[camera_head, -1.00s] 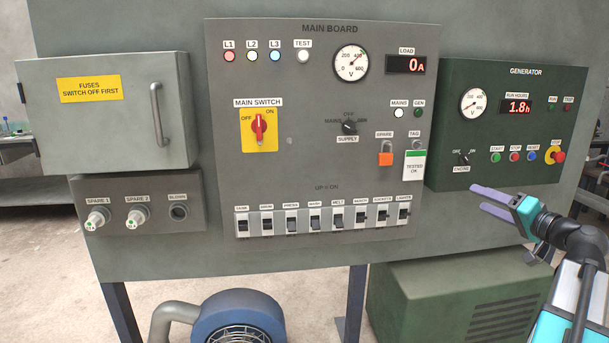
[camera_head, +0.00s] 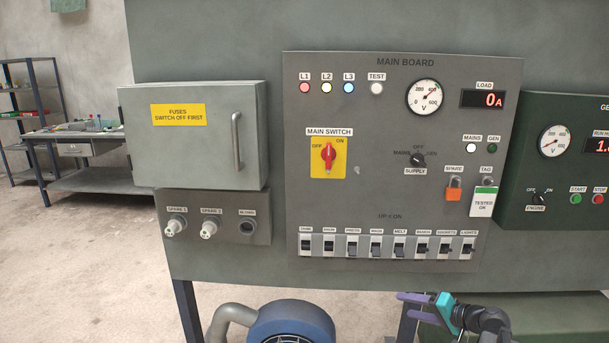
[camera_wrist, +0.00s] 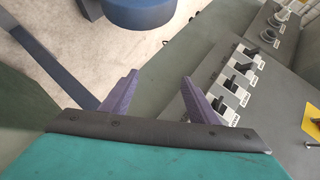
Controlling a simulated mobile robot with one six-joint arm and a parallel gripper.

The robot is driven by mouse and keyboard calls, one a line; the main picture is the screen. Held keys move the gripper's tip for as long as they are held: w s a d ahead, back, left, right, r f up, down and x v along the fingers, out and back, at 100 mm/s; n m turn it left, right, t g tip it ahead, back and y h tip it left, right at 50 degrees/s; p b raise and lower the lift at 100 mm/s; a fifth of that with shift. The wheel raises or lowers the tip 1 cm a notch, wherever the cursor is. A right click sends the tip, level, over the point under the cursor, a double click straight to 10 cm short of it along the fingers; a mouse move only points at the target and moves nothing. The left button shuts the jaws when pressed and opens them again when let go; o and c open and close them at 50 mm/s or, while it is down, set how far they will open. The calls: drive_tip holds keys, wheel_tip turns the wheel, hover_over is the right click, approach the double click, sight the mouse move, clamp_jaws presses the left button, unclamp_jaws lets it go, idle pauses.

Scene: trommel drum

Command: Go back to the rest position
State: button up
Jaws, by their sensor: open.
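My gripper (camera_head: 422,302) is at the bottom right of the head view, in front of the lower edge of the panel wall and below the breaker row. Its purple fingers are apart and empty. In the wrist view the two purple fingers (camera_wrist: 158,96) are also spread, with nothing between them. The main board (camera_head: 400,105) is in the middle of the head view. Its red main switch (camera_head: 328,155) stands upright on a yellow plate. The row of breakers (camera_head: 375,246) runs along the board's lower part and also shows in the wrist view (camera_wrist: 240,82).
The closed fuse box (camera_head: 190,140) is left of the board, with spare fuse holders (camera_head: 208,229) below it. The generator panel (camera_head: 540,190) is at the right. A blue blower (camera_head: 290,325) stands below. A workbench (camera_head: 90,180) is at the far left, with open floor before it.

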drive_tip(key=s+a+f+n+g+p, duration=0.2)
drive_tip(key=s+a+f+g+p, duration=0.35)
drive_tip(key=a+f, duration=0.95)
drive_tip(key=s+a+f+n+g+p, duration=0.1)
drive_tip(key=s+a+f+g, duration=0.1)
drive_tip(key=s+a+f, duration=0.35)
drive_tip(key=s+a+f+g, duration=0.2)
drive_tip(key=s+a+g, duration=0.1)
drive_tip(key=s, duration=0.6)
drive_tip(key=s+a+f+n+g+h+p, duration=0.1)
drive_tip(key=s+f+g+h, duration=0.15)
drive_tip(key=s, duration=0.55)
drive_tip(key=s+f+n+g+h+p, duration=0.1)
drive_tip(key=s+f, duration=0.3)
drive_tip(key=s, duration=0.3)
drive_tip(key=s+d+f+g+h, duration=0.1)
drive_tip(key=s+d+h, duration=0.3)
drive_tip(key=s+d, duration=0.3)
drive_tip(key=shift+s+d+f+n+g+h, duration=0.3)
drive_tip(key=shift+s+d+f+n+h, duration=0.1)
drive_tip(key=shift+d, duration=0.45)
drive_tip(key=shift+c, duration=0.2)
idle(0.9)
